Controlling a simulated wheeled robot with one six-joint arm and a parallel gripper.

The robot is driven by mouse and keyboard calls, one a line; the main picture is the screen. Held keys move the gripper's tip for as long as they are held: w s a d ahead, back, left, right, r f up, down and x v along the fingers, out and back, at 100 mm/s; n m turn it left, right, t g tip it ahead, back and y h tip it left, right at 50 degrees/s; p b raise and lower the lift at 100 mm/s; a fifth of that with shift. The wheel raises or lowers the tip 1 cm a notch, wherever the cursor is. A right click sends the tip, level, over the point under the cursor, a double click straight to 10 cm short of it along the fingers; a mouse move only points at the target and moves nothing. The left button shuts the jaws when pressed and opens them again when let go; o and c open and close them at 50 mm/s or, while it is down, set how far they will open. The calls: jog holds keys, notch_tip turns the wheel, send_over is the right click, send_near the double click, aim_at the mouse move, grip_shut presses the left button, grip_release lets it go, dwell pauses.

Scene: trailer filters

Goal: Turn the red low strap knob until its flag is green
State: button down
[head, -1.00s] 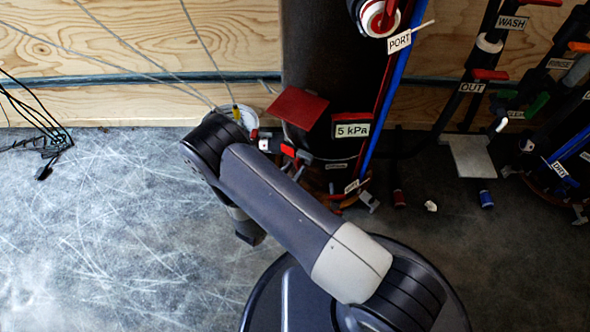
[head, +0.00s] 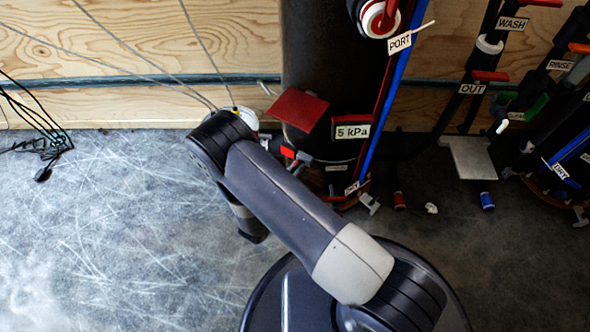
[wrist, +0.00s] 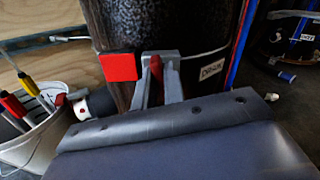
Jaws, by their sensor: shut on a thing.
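In the wrist view, the red low strap knob (wrist: 156,68) stands upright at the foot of the dark cylinder. The grey fingers of my gripper (wrist: 159,78) are shut on it, one on each side. A flat square red flag (wrist: 118,66) is just left of the fingers; it shows red, not green. In the head view, small red (head: 288,152) and grey parts show at the cylinder's foot, beside my arm. My arm hides most of my gripper there.
The dark cylinder (head: 318,60) carries a red plate and a 5 kPa label (head: 352,132). A white bucket of tools (wrist: 35,140) stands left of my gripper. Pipes and valves crowd the right. Small spools (head: 487,201) lie on the floor; the left floor is mostly clear, with black cables (head: 45,140).

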jog(key=shift+m, duration=0.3)
jog(key=shift+s+d+m, duration=0.1)
jog(key=shift+m, duration=2.5)
jog(key=c, duration=1.5)
grip_release()
jog(key=p+v, duration=0.3)
jog(key=v, duration=0.8)
